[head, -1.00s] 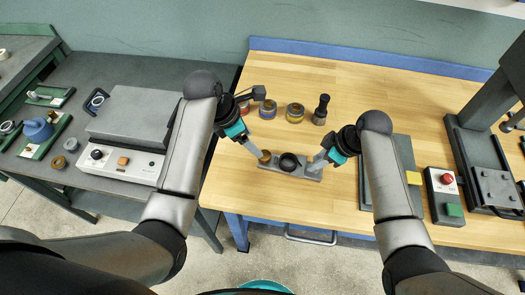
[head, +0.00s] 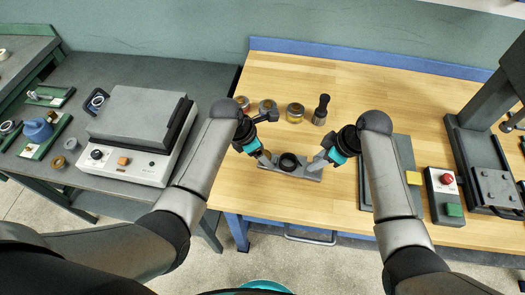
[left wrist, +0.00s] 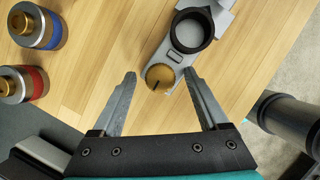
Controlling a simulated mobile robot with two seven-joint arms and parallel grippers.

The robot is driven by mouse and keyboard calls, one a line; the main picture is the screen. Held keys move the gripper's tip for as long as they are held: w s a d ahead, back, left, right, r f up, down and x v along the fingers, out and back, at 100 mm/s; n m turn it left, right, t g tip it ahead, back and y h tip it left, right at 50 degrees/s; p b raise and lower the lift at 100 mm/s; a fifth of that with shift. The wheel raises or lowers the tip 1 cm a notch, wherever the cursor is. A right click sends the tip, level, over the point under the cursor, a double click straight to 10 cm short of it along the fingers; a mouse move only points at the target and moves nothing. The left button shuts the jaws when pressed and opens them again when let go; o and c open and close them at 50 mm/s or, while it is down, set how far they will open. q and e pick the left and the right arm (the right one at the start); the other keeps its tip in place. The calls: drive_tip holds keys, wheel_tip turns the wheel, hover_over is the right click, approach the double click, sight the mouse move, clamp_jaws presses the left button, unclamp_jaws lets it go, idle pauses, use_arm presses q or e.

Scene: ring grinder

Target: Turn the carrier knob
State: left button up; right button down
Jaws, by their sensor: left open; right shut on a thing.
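The carrier (head: 302,172) is a grey bar lying on the wooden bench, with a black ring-shaped cup (head: 288,162) on it. Its brass knob (left wrist: 159,76) is at the left end, marked with a dark line. My left gripper (left wrist: 160,74) is open, with the knob between its fingertips in the left wrist view; gaps show on both sides. How far the tips are above it, I cannot tell. In the head view the left gripper (head: 263,155) partly hides the knob. My right gripper (head: 320,163) is shut on the right end of the carrier.
Several small jars, including one (head: 295,113), and a black-handled tool (head: 321,109) stand behind the carrier. A control box (head: 444,196) with a red button and a press (head: 480,150) stand at right. A grey-lidded machine (head: 135,130) is on the left bench.

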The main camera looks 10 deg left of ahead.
use_arm(q)
drive_tip(key=shift+c, duration=0.4)
clamp_jaws()
drive_tip(key=shift+m, duration=0.4)
drive_tip(key=m+g, duration=0.1)
drive_tip(key=m, duration=0.1)
drive_tip(key=shift+w+a+m+h, duration=0.1)
drive_tip(key=shift+m+h, duration=0.2)
drive_tip(key=shift+m, duration=0.1)
drive_tip(key=m+g, duration=0.1)
drive_tip(key=m, duration=0.2)
drive_tip(key=shift+w+m+g, duration=0.1)
drive_tip(key=shift+m+g, duration=0.2)
drive_tip(key=m+g, duration=0.1)
drive_tip(key=m, duration=0.2)
drive_tip(key=shift+w, duration=0.1)
drive_tip(key=shift+m+g, duration=0.7)
drive_tip(key=shift+m, duration=1)
drive_tip(key=shift+m+y, duration=0.4)
